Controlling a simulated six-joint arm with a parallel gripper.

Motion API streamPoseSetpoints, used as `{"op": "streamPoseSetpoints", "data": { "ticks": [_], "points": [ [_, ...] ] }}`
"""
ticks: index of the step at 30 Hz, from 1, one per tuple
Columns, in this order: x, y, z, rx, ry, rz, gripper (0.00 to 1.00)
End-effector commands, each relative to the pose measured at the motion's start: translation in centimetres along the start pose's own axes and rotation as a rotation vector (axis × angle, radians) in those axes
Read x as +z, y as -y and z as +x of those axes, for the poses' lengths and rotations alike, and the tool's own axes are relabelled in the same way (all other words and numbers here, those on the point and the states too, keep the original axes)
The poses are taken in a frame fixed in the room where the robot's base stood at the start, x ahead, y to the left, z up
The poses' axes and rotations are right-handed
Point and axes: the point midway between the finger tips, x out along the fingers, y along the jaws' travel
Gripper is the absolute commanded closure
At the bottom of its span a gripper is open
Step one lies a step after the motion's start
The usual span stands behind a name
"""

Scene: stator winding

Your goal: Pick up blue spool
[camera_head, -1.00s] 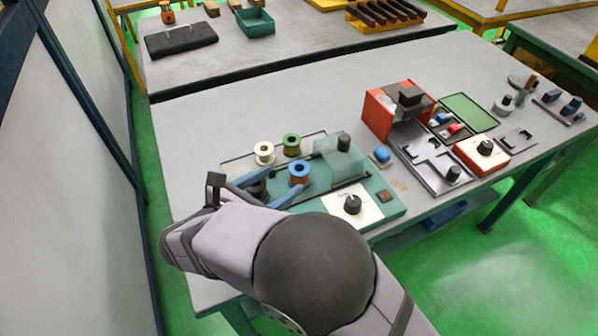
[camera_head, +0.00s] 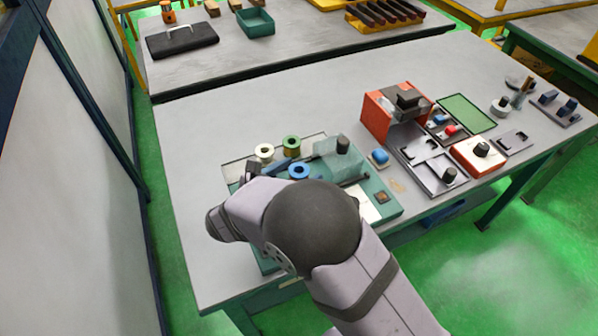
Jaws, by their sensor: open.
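The blue spool (camera_head: 299,171) stands on the teal winding station (camera_head: 389,208), its blue top flange in sight and its lower part hidden by my arm. My gripper (camera_head: 277,166) is open at the spool. One blue finger shows just to the spool's upper left; the other finger is hidden behind my arm. I cannot tell whether the fingers touch the spool. A white spool (camera_head: 264,152) and a green spool (camera_head: 291,144) stand behind it on the same station.
A clear teal cover (camera_head: 337,152) with a black knob is right of the spools. The table's back strip (camera_head: 300,85) is clear.

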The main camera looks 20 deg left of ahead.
Motion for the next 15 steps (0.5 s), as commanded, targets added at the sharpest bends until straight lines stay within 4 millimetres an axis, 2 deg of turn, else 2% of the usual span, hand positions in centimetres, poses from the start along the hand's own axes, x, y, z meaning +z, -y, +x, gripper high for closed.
{"op": "streamPoseSetpoints", "data": {
  "ticks": [9, 10, 15],
  "points": [
    [-0.05, -0.02, 0.56, 0.001, -0.001, 0.0, 0.38],
    [-0.05, -0.02, 0.56, 0.001, -0.001, 0.0, 0.41],
    [-0.04, -0.02, 0.55, 0.001, -0.001, 0.0, 0.81]
  ]
}}
